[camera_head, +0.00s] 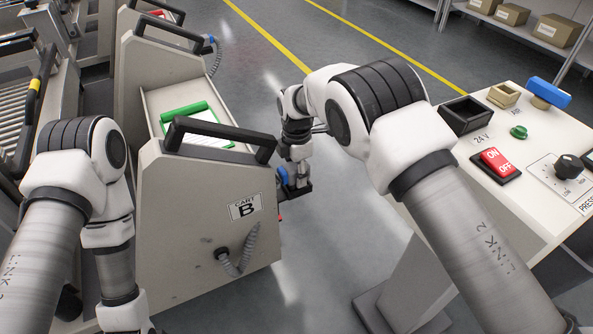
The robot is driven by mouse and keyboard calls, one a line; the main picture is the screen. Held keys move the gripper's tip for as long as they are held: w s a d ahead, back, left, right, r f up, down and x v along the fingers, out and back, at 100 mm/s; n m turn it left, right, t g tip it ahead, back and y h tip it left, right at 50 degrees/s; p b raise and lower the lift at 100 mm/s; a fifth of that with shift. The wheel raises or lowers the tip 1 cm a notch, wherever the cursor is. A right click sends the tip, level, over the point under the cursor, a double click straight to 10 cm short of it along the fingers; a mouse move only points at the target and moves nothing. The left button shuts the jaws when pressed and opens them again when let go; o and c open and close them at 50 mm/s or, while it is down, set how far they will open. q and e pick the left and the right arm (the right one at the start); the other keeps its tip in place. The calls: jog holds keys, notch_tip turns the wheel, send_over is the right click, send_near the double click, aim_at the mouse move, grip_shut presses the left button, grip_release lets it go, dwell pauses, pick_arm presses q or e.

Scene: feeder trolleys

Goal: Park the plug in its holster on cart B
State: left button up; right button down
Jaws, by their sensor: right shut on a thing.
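Cart B (205,230) stands left of centre, with its label on the grey end panel and a black handle on top. My right gripper (293,189) is low beside the cart's right edge, pointing down, shut on the plug. A blue part of the plug (283,175) shows at the jaws; the rest is hidden. A grey coiled cable (240,262) leaves a socket low on the end panel and loops upward. A small red bit (280,218) shows at the cart's right edge; I cannot tell whether it belongs to the holster. My left gripper is out of view.
A white control table (475,150) with a red switch (496,160) is at right. Floor between is clear.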

jog(key=shift+f, duration=0.6)
jog(key=c, duration=0.5)
grip_release()
